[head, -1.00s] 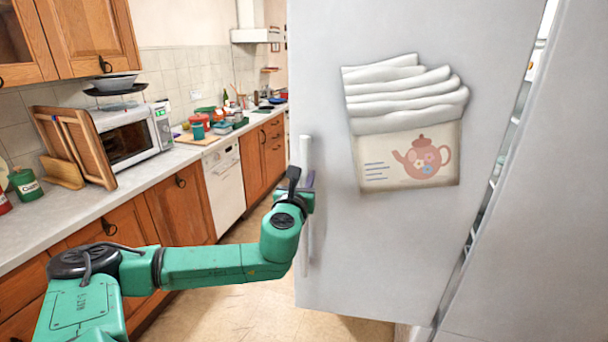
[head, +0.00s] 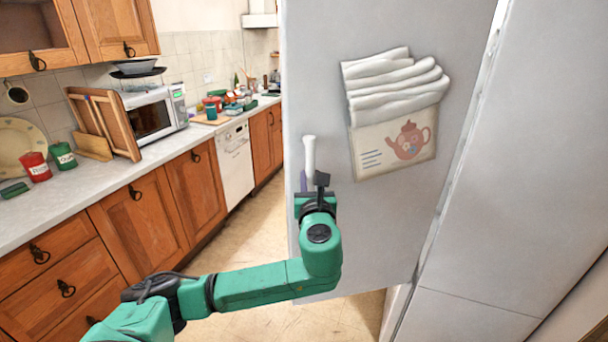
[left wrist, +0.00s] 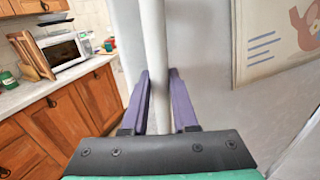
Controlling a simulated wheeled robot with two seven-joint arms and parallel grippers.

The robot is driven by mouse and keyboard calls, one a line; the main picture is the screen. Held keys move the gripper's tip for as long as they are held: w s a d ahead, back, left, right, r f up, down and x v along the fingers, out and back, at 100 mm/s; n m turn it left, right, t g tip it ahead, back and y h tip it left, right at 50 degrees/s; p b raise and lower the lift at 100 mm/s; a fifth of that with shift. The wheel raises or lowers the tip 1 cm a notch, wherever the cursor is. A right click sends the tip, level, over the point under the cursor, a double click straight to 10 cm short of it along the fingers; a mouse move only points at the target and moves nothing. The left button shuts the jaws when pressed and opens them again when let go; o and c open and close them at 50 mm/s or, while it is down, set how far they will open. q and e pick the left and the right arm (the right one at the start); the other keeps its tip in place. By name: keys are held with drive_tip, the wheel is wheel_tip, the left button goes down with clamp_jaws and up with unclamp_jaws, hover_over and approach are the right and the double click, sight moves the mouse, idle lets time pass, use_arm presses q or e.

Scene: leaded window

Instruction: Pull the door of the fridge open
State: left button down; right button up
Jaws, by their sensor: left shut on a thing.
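The fridge door (head: 400,230) is a large pale grey panel in the middle of the head view. Its white upright bar handle (head: 309,152) is near the door's left edge. My left gripper (head: 312,182) is shut on this handle, partly hidden behind my own wrist. In the left wrist view, the purple fingers (left wrist: 159,82) lie on either side of the handle (left wrist: 153,30). A narrow gap (head: 470,110) runs along the door's right edge, beside another grey panel. My right gripper is not in view.
A counter (head: 50,218) with wooden cabinets runs along the left, carrying a microwave (head: 160,118), a red canister (head: 35,167) and a green canister (head: 62,156). Tan floor (head: 262,225) shows clear between cabinets and door. A towel-and-teapot picture (head: 395,120) is on the door.

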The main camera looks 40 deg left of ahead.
use_arm(q)
drive_tip(key=shift+s+d+r, duration=0.15)
drive_tip(key=shift+s+d, duration=0.25)
drive_tip(key=shift+d, duration=0.25)
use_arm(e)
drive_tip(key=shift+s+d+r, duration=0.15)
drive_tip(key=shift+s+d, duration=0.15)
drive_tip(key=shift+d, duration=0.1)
use_arm(q)
drive_tip(key=c, duration=0.7)
unclamp_jaws()
drive_tip(key=shift+w+d, duration=0.1)
